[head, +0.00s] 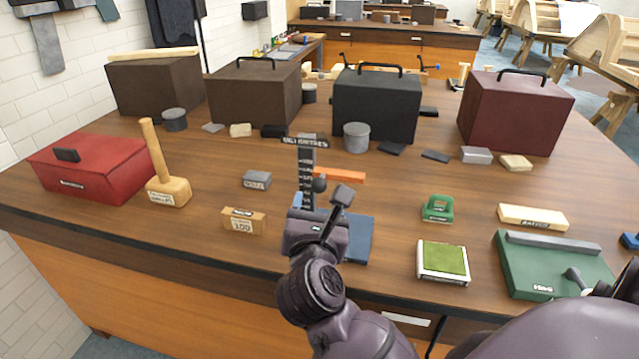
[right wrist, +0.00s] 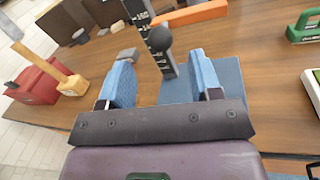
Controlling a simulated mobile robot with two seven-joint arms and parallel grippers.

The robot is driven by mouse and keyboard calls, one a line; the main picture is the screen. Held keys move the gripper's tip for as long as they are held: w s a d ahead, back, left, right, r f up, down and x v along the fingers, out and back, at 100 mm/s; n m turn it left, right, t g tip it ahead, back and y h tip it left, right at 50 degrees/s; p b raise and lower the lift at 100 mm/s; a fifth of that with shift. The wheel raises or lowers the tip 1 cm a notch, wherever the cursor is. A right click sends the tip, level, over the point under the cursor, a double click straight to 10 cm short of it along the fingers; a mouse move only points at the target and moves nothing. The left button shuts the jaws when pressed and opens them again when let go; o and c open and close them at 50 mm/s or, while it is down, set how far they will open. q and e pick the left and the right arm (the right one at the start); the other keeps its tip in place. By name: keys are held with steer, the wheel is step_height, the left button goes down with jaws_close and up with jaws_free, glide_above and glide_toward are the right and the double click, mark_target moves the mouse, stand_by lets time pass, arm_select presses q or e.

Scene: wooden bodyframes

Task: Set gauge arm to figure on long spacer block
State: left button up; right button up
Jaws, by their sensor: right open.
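The gauge is an upright dark post (head: 306,185) with pale scale marks and a plate lettered like "MILLIMETRES" on top; a blue base (head: 358,240) shows below. Its arm's black ball knob (head: 319,185) also shows in the right wrist view (right wrist: 159,38). My right gripper (head: 318,207) is open; its blue-padded fingers (right wrist: 161,80) stand either side of the post's lower part, with the knob beyond, apparently not gripped. A wooden block marked 100 (head: 243,220), apparently the long spacer block, lies left of the gauge. A smaller grey block (head: 257,180) lies behind it. My left gripper is not seen.
A mallet (head: 168,190) and red box (head: 95,165) stand at left. A green-topped pad (head: 443,260), green handled block (head: 438,209) and green board (head: 550,272) lie at right. Large boxes line the back.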

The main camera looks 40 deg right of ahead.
mark_target(318, 190)
steer(key=x, duration=0.5)
steer(key=shift+w+d, duration=0.55)
steer(key=shift+w, duration=0.05)
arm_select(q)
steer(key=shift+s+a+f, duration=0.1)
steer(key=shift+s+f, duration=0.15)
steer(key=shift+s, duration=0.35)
arm_select(e)
jaws_close()
step_height(318, 190, down, 4)
steer(key=shift+f+b, duration=0.1)
steer(key=shift+b, duration=0.8)
steer(key=shift+c, duration=2.1)
jaws_free()
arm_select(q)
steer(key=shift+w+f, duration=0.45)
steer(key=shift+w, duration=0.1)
arm_select(e)
steer(key=o, duration=0.4)
